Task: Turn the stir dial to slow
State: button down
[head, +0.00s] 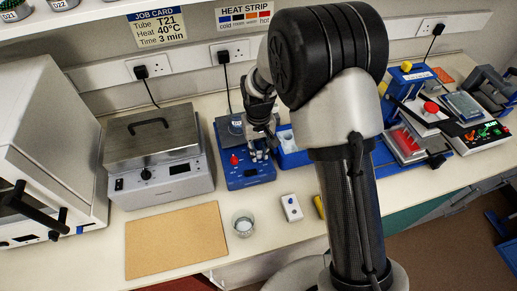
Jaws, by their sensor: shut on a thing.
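The blue stirrer unit (243,180) stands on the bench left of my arm, with a grey round top plate at its back. A red knob (234,160) sits on its front top, left of my gripper. My gripper (260,155) reaches down over the right side of this unit, shut on what I take to be the stir dial. The fingers hide the dial, so its setting and any marks around it cannot be read. A small display (251,173) shows on the unit's front.
A grey water bath (160,165) with a lidded top stands to the left. A cork-coloured board (173,240), a glass beaker (243,223) and a white timer-like box (291,208) lie in front. A blue tray (292,157) is close on the right.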

jog(key=c, duration=1.4)
grip_release()
